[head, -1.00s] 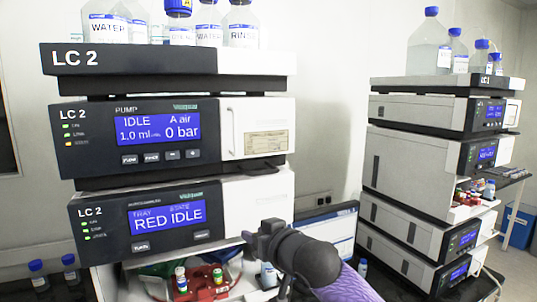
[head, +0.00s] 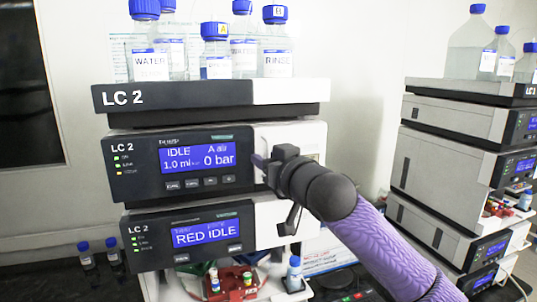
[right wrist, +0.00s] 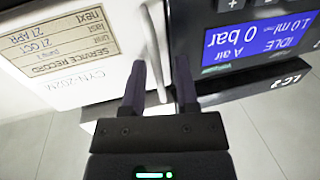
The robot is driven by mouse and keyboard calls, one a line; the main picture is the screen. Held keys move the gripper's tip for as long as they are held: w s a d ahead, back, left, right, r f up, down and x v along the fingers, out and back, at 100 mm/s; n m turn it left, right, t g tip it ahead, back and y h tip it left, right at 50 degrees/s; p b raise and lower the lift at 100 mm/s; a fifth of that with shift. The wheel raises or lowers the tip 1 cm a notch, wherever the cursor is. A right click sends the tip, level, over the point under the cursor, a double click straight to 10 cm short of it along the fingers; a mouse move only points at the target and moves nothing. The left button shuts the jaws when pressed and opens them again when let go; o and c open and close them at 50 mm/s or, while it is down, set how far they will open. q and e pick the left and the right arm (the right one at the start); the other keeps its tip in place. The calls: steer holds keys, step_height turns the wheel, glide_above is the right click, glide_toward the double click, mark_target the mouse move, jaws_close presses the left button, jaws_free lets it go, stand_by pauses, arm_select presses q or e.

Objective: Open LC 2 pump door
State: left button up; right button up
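The LC 2 pump module (head: 140,165) is the middle unit of the left stack, its screen showing IDLE and 0 bar. Its white door (head: 305,137) is shut at the right of the screen and partly hidden by my right gripper (head: 268,168). In the right wrist view, upside down, the door (right wrist: 85,75) carries a service record label, and a pale upright handle (right wrist: 153,40) runs along its edge. My right gripper (right wrist: 161,70) is open, its fingers spread on either side of the handle's line. Contact cannot be told. My left gripper is not in view.
Capped bottles (head: 150,62) stand in the tray on top of the stack. The LC 2 sampler module (head: 150,240) is below the pump, with red vial racks (head: 232,280) under it. A second stack (head: 450,150) stands at the right.

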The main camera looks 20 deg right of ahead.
jaws_close()
stand_by(1.4)
